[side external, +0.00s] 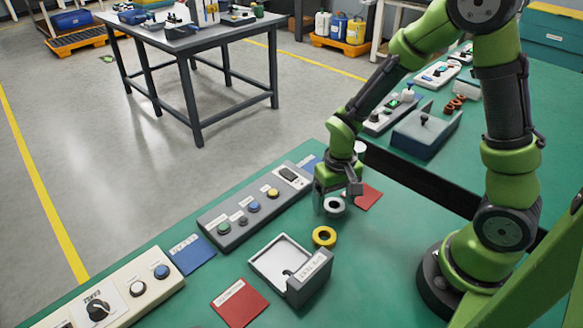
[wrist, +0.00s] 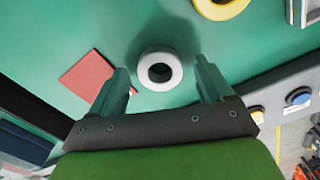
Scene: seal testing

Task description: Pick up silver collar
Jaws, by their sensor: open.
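The silver collar (side external: 334,206) is a pale ring with a dark centre hole, lying on the green work surface. In the wrist view the silver collar (wrist: 160,62) sits just beyond and between the two fingertips, with green surface showing around it. My gripper (side external: 334,200) is directly above and around the collar's place in the side view. The wrist view shows my gripper (wrist: 162,88) open and empty, one finger on each side. Whether the fingertips have reached the collar's height is hard to tell.
A yellow ring (side external: 324,237) lies nearby, also in the wrist view (wrist: 222,5). A red card (side external: 369,196) is beside the collar. A button panel (side external: 254,207) stands to the left, and a white-floored tray (side external: 262,266) in front. Another red card (side external: 239,302) lies nearer.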

